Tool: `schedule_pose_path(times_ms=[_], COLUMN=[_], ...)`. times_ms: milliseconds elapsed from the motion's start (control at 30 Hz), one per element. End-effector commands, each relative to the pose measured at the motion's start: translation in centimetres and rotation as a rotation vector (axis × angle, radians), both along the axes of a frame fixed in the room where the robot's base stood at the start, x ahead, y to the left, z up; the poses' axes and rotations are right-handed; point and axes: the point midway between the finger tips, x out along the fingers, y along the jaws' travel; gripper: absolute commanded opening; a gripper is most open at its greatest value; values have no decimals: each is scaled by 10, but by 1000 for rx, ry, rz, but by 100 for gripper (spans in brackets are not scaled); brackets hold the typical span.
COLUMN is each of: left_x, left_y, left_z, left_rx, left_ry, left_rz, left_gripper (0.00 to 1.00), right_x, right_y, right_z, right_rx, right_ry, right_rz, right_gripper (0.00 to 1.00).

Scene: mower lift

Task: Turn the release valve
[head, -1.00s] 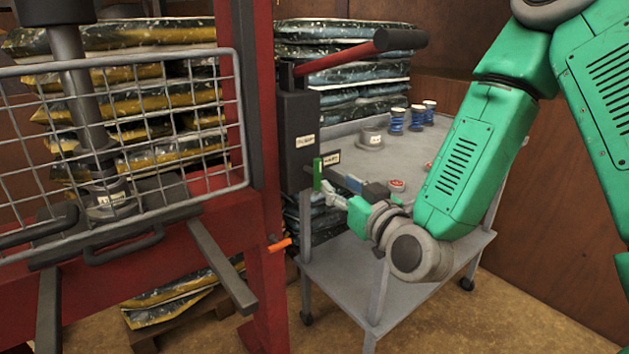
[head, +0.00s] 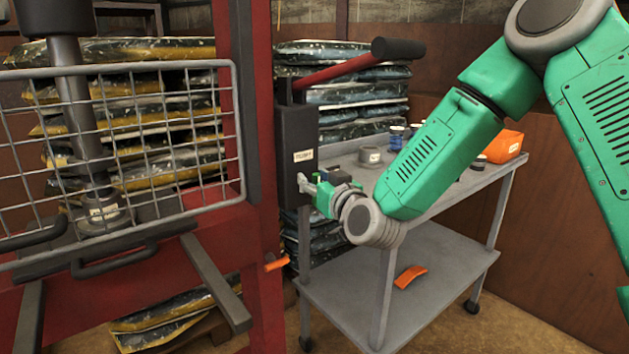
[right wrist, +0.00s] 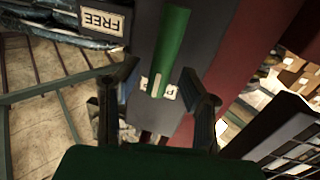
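The dark pump block (head: 296,125) hangs on the red press frame, with a white label on its front. In the right wrist view a green lever (right wrist: 174,45), which looks like the release valve's handle, stands before the block, with a FREE tag (right wrist: 101,19) to its left. My right gripper (head: 304,183) is at the lower part of the block. In the right wrist view its two dark fingers (right wrist: 160,84) are apart, one on each side of the lever's lower end, with gaps visible. In the head view the gripper hides the lever. My left gripper is not in view.
A red pump handle (head: 345,68) with a black grip juts out above my right forearm. A grey cart (head: 440,200) stands below the arm, carrying cups and an orange bin (head: 503,146). A wire guard (head: 120,150) covers the press at left. Stacked bags stand behind.

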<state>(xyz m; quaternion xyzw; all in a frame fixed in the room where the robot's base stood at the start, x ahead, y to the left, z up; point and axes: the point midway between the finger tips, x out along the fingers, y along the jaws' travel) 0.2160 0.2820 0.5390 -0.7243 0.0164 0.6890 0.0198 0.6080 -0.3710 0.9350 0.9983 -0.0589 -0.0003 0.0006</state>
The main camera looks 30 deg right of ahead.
Motion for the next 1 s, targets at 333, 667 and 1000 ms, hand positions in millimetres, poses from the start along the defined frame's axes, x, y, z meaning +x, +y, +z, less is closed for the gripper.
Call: schedule_pose_path(times_ms=[333,667,1000], left_x=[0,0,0], left_y=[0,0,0], left_z=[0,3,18], left_rx=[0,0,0], left_ry=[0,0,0], left_rz=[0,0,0], left_gripper=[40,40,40], right_x=[0,-1,-1], right_y=[0,-1,-7], right_z=[0,0,0], right_rx=[-1,29,235], right_ry=[1,4,21], right_rz=[-2,-1,-3], right_gripper=[0,0,0])
